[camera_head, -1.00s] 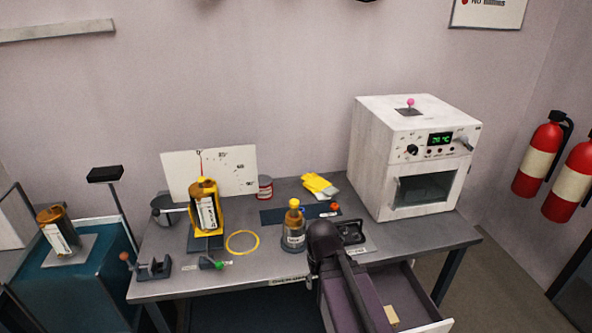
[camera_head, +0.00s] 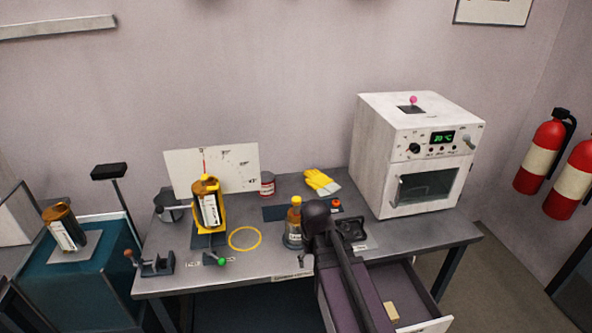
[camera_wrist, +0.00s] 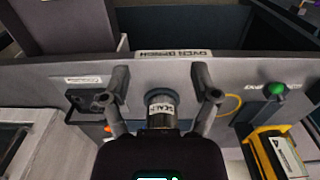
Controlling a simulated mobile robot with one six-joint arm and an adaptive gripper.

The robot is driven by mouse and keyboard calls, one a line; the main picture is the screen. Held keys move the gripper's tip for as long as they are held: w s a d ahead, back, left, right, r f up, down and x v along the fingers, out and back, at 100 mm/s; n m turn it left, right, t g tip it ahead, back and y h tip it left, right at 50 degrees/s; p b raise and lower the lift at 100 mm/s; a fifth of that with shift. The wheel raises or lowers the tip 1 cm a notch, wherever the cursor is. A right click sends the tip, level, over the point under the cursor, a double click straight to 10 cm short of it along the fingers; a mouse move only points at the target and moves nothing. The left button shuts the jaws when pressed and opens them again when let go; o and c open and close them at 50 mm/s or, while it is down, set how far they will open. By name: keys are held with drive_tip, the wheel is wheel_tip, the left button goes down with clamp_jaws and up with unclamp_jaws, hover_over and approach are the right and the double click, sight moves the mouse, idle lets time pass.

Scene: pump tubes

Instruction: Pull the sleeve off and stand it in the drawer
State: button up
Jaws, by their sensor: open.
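An amber cylinder with a white label (camera_head: 208,207) stands in a yellow holder on the bench; the holder shows at lower right in the wrist view (camera_wrist: 265,143). I cannot tell for sure which part is the sleeve. The drawer (camera_head: 418,292) is pulled open at the bench's right front; it holds a small tan block (camera_head: 391,310). My gripper (camera_wrist: 160,88) is open, with its fingers apart on either side of a labelled bottle (camera_wrist: 160,108). I cannot tell whether they touch it. In the head view my arm hides the fingers and part of the bottle (camera_head: 294,228).
A white oven (camera_head: 415,150) stands at the bench's right. A yellow ring (camera_head: 244,238), a red can (camera_head: 267,184), yellow gloves (camera_head: 321,182) and a clamp (camera_head: 152,264) lie around. Another amber cylinder (camera_head: 64,228) stands on a teal cabinet at left.

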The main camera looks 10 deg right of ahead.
wheel_tip(320, 180, up, 14)
drive_tip(key=n+p, duration=0.2)
drive_tip(key=p, duration=1.1)
hover_over(296, 199)
drive_tip(key=shift+f, duration=0.2)
wheel_tip(296, 199, down, 14)
drive_tip(key=b, duration=1.4)
drive_tip(key=shift+r, duration=0.25)
clamp_jaws()
drive_tip(key=shift+r+p, duration=0.85)
